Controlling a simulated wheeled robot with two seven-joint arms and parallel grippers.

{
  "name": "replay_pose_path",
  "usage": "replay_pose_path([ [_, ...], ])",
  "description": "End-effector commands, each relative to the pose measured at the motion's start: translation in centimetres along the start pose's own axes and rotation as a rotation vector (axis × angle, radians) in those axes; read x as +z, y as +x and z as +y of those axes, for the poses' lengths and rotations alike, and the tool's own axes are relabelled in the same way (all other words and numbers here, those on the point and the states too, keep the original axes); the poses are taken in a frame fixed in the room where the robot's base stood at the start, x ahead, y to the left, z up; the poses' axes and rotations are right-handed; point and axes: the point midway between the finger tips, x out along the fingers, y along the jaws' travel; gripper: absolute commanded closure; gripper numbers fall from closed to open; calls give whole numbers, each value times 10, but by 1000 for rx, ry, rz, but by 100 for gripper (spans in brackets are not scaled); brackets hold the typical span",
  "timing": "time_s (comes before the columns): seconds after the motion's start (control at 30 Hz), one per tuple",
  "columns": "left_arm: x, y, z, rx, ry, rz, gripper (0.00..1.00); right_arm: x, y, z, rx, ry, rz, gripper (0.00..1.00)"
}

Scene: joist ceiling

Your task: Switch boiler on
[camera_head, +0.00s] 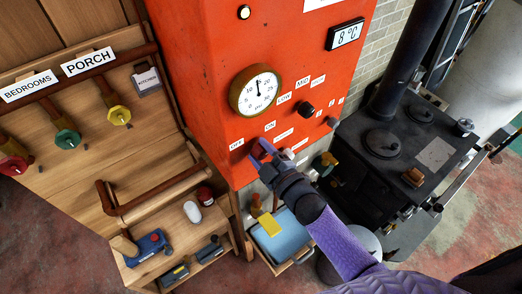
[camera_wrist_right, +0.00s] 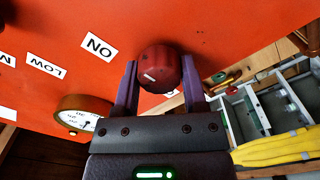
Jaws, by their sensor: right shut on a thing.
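The boiler (camera_head: 205,60) is a tall red-orange cabinet with a round pressure gauge (camera_head: 257,91) and a display reading 8 °C (camera_head: 346,34). My right gripper (camera_head: 262,152) is at the lower front panel, its purple fingers shut on a round red knob (camera_wrist_right: 160,68). The knob sits near the OFF label (camera_head: 237,144) and the ON label (camera_head: 270,126). In the wrist view, one finger is on each side of the knob. A short white mark shows on its face; I cannot tell which label it points to. My left gripper is not in view.
A black dial (camera_head: 306,108) sits by the LOW, MID and other labels. A black stove (camera_head: 385,145) stands right of the boiler. Pipes with coloured valves (camera_head: 66,138) are on the wooden wall at left. A blue tray (camera_head: 280,240) lies below my arm.

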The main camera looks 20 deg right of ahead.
Motion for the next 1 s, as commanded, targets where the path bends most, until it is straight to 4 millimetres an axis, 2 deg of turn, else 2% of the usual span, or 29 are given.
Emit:
replay_pose_path([
  [0.57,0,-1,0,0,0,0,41,1,0,-1,-3,29,-3,100],
  [0.6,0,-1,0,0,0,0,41,1,0,-1,-3,29,-3,39],
  [0.7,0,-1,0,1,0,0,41,1,0,-1,-2,28,-2,18],
  [0.73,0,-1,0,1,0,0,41,0,0,-1,-2,28,-2,12],
  [0.77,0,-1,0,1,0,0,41,0,0,-1,-2,28,-2,10],
  [1.0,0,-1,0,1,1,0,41,0,0,0,-1,27,-1,10],
])
